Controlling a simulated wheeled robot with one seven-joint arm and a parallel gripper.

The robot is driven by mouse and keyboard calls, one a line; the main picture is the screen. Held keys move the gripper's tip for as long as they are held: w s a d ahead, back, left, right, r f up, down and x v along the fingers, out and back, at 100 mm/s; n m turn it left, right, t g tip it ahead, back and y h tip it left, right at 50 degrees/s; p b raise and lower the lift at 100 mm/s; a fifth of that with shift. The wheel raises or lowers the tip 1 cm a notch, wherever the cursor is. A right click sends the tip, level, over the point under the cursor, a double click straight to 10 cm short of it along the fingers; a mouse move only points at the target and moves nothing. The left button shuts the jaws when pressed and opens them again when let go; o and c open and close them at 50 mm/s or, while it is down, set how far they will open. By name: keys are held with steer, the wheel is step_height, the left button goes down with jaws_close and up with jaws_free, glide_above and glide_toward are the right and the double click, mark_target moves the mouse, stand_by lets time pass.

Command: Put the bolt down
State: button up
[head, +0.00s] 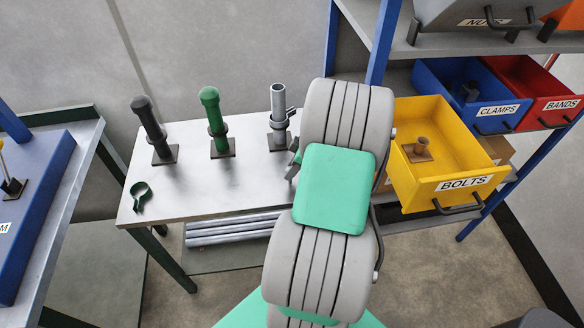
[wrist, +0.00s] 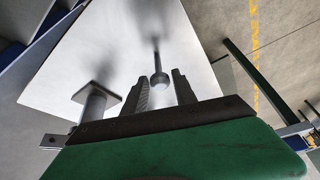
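A grey bolt (wrist: 160,79) with a round head and thin shaft shows in the wrist view, over or on the pale tabletop (wrist: 90,45). Its head sits by the gap between my fingertips, with a sliver of space on the right side; whether its shaft touches the tabletop I cannot tell. My gripper (wrist: 162,88) has its fingers apart. In the head view my arm hides the bolt and most of the gripper, which is by the right end of the table (head: 180,195).
A black post (head: 150,125), a green post (head: 214,120) and a grey post (head: 279,110) stand on the table. A green clamp (head: 140,193) lies at its left edge. A yellow BOLTS drawer (head: 440,182) is open at right, holding a brown piece (head: 417,148).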

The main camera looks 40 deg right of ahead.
steer(key=shift+o, duration=1.2)
steer(key=shift+r, duration=0.15)
steer(key=b+v, duration=0.1)
steer(key=v, duration=1)
steer(key=w+a+r+m+h, duration=0.1)
steer(key=w+a+r, duration=0.2)
steer(key=a, duration=0.5)
steer(key=w+a+r+m, duration=0.1)
steer(key=w+a+r, duration=0.1)
steer(key=a, duration=0.7)
steer(key=s+a+m+h, duration=0.1)
steer(key=s+a+m, duration=0.3)
steer(key=a, duration=0.9)
steer(key=shift+s+a+r+h, duration=0.3)
steer(key=shift+s, duration=0.9)
steer(key=shift+c, duration=0.5)
